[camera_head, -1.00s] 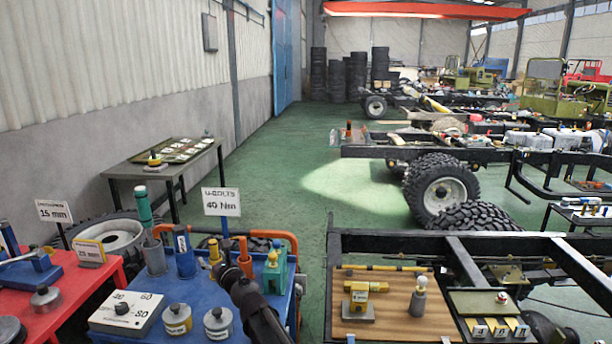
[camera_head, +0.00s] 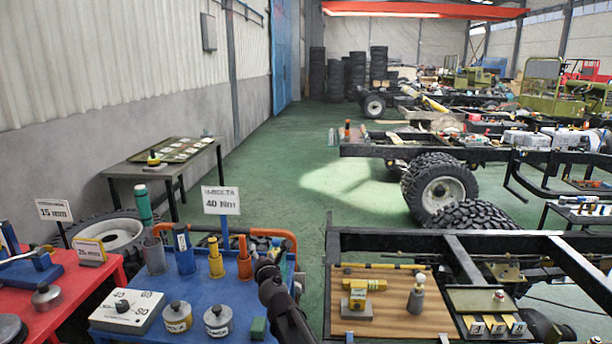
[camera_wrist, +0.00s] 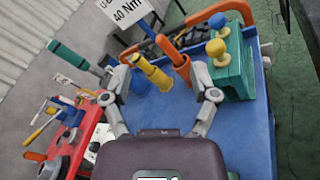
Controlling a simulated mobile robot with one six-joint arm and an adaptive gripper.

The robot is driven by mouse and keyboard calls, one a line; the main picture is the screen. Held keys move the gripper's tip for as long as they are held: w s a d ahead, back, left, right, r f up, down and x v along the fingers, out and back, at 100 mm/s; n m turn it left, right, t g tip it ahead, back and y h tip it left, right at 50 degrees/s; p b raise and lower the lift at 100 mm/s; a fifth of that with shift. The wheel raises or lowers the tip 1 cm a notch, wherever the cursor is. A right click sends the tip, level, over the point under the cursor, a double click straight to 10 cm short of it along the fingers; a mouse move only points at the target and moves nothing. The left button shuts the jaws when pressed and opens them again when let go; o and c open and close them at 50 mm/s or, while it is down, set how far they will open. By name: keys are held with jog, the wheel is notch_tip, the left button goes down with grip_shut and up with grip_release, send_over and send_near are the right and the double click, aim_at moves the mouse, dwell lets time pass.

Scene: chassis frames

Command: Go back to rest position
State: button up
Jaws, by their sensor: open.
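My gripper (camera_wrist: 166,88) is open in the wrist view, with its two grey fingers spread apart and nothing held between them. Beyond the fingers a yellow-handled tool (camera_wrist: 152,72) and an orange tool (camera_wrist: 172,52) stand on the blue cart. A green holder with a yellow and a blue knob (camera_wrist: 236,82) stands beside the right finger. In the head view my dark arm reaches up over the right part of the blue cart (camera_head: 205,285); its end covers what lies behind it, and the fingers are hard to make out there.
A red cart (camera_head: 70,290) stands at left. A sign (camera_head: 221,201) and a cup with a green-handled tool (camera_head: 155,250) rise from the blue cart. A chassis frame with a wooden board (camera_head: 395,315) is at right. The green floor beyond is open.

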jog(key=s+d+f+m+g+h, duration=0.3)
jog(key=d+f+m+h, duration=0.15)
jog(key=d+m, duration=0.6)
jog(key=s+d+f+m+g+h, duration=0.25)
jog(key=d+f+m+h, duration=0.2)
jog(key=d+m, duration=0.6)
jog(key=s+d+f+m+g+y, duration=0.2)
jog(key=s+d+f+m+g, duration=0.3)
jog(key=s, duration=0.4)
jog(key=s+d+f+m+g+y, duration=0.2)
jog(key=s+d+f+m+g, duration=0.3)
jog(key=s, duration=0.4)
notch_tip(320, 180, down, 9)
jog(key=s+m+g+b, duration=0.1)
jog(key=s+g+b, duration=0.1)
jog(key=b, duration=0.8)
notch_tip(320, 180, up, 17)
jog(key=p, duration=1.6)
jog(key=shift+s+a+p, duration=0.15)
jog(key=shift+a+p, duration=0.2)
jog(key=shift+a, duration=0.1)
jog(key=shift+t, duration=0.25)
